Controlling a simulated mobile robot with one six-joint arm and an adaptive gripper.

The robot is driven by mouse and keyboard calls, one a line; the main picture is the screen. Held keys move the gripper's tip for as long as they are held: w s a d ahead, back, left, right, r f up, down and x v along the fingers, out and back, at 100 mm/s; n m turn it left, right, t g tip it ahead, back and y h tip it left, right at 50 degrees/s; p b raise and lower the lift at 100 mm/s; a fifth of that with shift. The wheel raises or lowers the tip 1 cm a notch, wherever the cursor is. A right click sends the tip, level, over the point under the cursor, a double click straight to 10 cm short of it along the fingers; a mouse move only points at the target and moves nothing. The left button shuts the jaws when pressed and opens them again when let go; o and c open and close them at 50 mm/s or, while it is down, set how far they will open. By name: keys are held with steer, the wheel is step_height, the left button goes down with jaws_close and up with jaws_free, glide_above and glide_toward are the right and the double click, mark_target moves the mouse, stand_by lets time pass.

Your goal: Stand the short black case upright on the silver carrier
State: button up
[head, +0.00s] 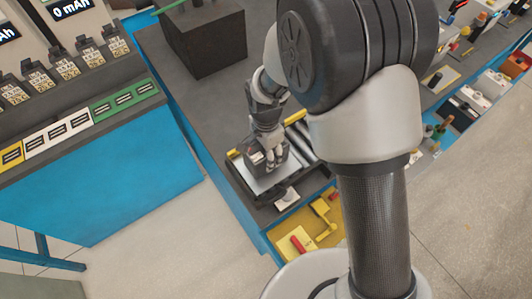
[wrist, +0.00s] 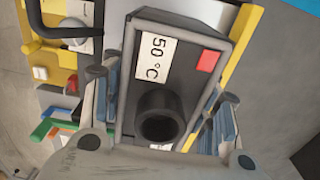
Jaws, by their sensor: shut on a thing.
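The short black case (wrist: 190,65) fills the middle of the wrist view. It has a white "50 °C" label, a red square and a round black knob on the face toward the camera. My gripper (wrist: 168,105) is shut on it, with one finger along each side. In the head view my gripper (head: 267,158) points down over the silver carrier (head: 252,183), a flat tray with yellow bars along its edges. The case is mostly hidden there by the fingers. I cannot tell whether its underside touches the carrier.
A large black box (head: 203,45) stands at the back of the bench. A yellow tray (head: 318,222) with a red-handled tool lies in front of the carrier. A blue-fronted counter with battery slots (head: 75,128) stands at left.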

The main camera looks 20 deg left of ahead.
steer(key=o, duration=1.3)
steer(key=shift+f, duration=0.25)
step_height(320, 180, up, 12)
steer(key=p, duration=0.2)
steer(key=shift+r+p, duration=0.2)
steer(key=shift+p, duration=0.15)
